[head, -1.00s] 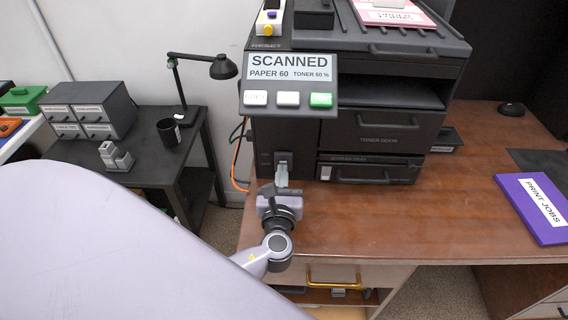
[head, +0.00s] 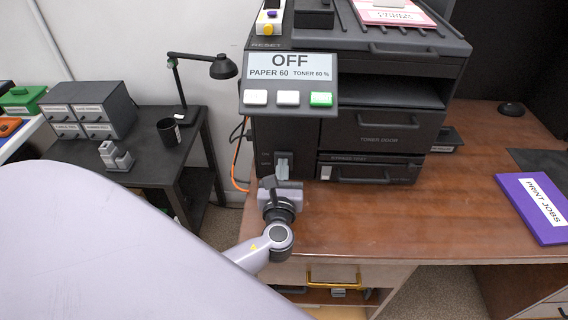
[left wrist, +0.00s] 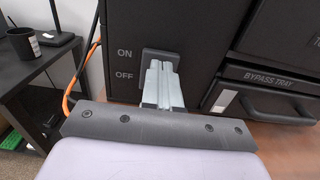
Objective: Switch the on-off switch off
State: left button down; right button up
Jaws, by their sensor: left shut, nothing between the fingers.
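The dark printer (head: 380,135) stands on the brown desk, and its display (head: 290,66) reads OFF, PAPER 60, TONER 60 %. The on-off switch (left wrist: 161,56) is on the lower left of its front, beside the ON and OFF labels. My left gripper (head: 282,168) is in front of the switch, with its fingers shut and empty. It also shows in the left wrist view (left wrist: 163,85), where the fingers point at the switch and hide most of it. I cannot tell whether the fingertips touch it. My right gripper is not in view.
The bypass tray (head: 370,171) sits just right of the switch. An orange cable (head: 236,155) hangs at the printer's left side. A purple print jobs folder (head: 535,208) lies at the right. The desk's front middle (head: 400,225) is clear. A side table with a lamp (head: 205,65) stands left.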

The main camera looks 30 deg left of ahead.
pick_arm(q)
jog(key=shift+w+a, duration=0.1)
jog(key=shift+p+v, duration=0.3)
jog(key=shift+v, duration=0.8)
jog(key=shift+p+v, duration=0.6)
jog(key=shift+v, duration=1.4)
